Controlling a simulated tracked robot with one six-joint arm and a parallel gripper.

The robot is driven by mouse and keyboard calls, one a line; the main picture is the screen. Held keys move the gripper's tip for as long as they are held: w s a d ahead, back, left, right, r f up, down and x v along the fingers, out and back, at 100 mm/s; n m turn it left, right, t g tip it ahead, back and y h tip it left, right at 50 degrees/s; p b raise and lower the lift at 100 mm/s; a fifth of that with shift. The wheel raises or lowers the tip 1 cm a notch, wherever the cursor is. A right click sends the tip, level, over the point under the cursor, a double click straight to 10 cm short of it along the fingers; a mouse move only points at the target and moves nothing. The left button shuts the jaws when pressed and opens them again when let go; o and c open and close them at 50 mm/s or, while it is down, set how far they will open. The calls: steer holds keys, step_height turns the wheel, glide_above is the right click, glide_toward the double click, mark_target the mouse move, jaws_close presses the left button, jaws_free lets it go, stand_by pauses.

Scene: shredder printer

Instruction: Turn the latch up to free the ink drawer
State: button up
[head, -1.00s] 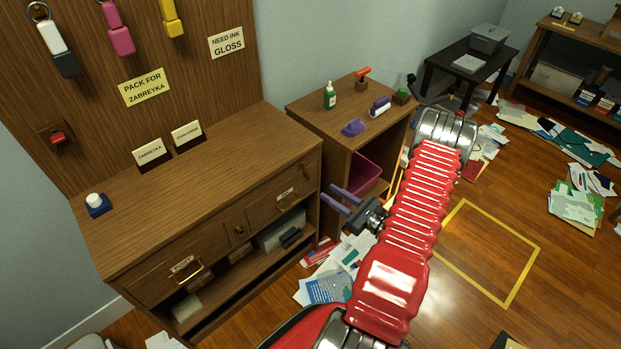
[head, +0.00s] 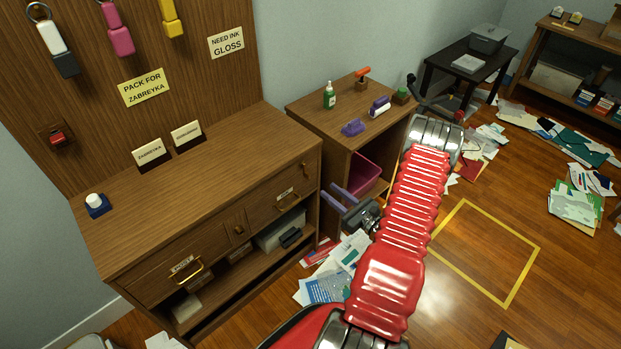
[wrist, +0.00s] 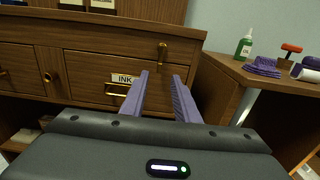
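The ink drawer (head: 262,208) is the right-hand drawer of the wooden cabinet, with an INK label and a brass pull; it appears shut. It also shows in the wrist view (wrist: 88,66). The small brass latch (wrist: 162,51) is near the drawer's upper right, roughly upright in the wrist view; it is small in the head view (head: 305,169). My gripper (head: 328,190) is open and empty, in front of the cabinet's right end. In the wrist view its two purple fingers (wrist: 161,75) are apart, pointing at the drawer face just below the latch. Contact cannot be told.
A lower side cabinet (head: 330,123) stands right of the drawers, with a green bottle (head: 329,96) and purple items on top. A pink bin (head: 364,174) is inside it. Papers (head: 335,278) litter the floor below my gripper.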

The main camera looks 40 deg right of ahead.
mark_target(309, 176)
steer(key=w, duration=1)
steer(key=shift+w+a, duration=0.15)
steer(key=shift+w, duration=0.1)
steer(key=shift+c, duration=0.5)
jaws_close()
steer(key=shift+a, duration=0.2)
steer(key=shift+d, duration=0.1)
